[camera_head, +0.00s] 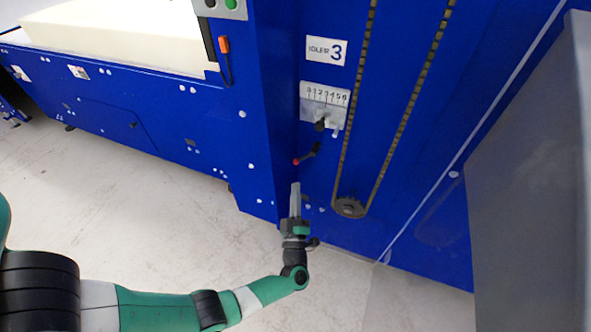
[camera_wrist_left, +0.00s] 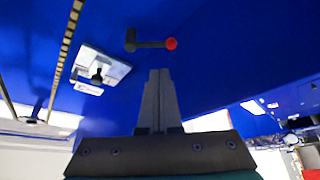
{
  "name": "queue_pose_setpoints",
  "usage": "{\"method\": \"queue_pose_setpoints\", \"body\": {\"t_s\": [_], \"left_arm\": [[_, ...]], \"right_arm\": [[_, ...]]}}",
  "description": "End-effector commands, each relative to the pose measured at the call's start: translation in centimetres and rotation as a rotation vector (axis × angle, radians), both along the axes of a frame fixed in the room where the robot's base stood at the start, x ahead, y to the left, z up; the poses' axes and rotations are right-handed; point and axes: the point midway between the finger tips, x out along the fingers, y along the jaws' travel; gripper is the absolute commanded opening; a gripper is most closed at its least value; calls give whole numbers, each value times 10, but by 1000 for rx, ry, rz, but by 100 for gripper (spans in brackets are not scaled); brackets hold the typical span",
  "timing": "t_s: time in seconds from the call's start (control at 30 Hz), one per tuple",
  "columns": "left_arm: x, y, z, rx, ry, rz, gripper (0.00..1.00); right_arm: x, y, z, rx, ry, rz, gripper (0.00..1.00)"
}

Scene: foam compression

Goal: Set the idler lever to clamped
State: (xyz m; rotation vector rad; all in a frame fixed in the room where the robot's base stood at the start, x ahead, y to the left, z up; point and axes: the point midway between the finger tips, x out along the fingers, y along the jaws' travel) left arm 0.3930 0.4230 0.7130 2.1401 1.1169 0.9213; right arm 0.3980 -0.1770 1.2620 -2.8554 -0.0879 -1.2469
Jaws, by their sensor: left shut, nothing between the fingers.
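The idler lever (camera_head: 308,154) is a short black handle with a red knob on the blue machine panel, below the scale plate. In the head view its red end points down and left. It also shows in the left wrist view (camera_wrist_left: 148,43), with the red knob at its right end. My left gripper (camera_head: 296,187) is shut and empty, pointing up just below the lever and apart from it. Its closed fingers also show in the left wrist view (camera_wrist_left: 159,74). My right gripper is not in view.
A scale plate (camera_head: 324,105) with a black knob sits above the lever, under the "IDLER 3" label (camera_head: 326,51). A chain runs round a sprocket (camera_head: 349,208) to the right. A grey panel (camera_head: 530,190) stands at far right. White foam (camera_head: 120,35) lies at upper left.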

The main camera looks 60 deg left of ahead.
Motion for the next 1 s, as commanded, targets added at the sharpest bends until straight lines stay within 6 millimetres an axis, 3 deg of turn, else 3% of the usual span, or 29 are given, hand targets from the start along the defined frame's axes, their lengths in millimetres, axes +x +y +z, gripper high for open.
{"method": "queue_pose_setpoints", "body": {"t_s": [0.17,0.6,1.0], "left_arm": [[5,10,5,-2,-3,2,0],[37,75,28,-1,-6,1,0],[42,85,34,-2,-2,0,0]], "right_arm": [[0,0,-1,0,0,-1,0],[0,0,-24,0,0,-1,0],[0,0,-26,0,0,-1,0]]}}
